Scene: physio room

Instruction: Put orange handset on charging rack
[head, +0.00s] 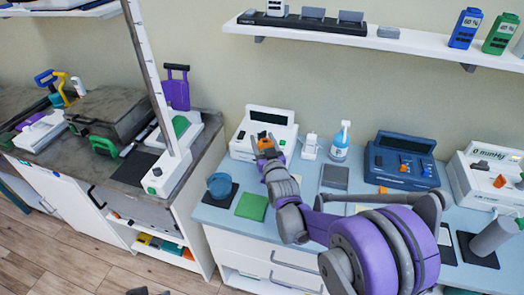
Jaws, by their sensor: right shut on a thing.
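My right gripper (266,147) is shut on an orange thing, which I take for the orange handset (264,137). Only a small part of it shows between the dark fingers, in front of a white device on the counter. The charging rack (290,22) is a long black bar on the wall shelf, up and to the right of the gripper. A white handset (276,7) stands in it, beside grey blocks. At the bottom edge a small dark piece (138,291) shows, likely the tip of my left gripper; its jaws cannot be made out.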

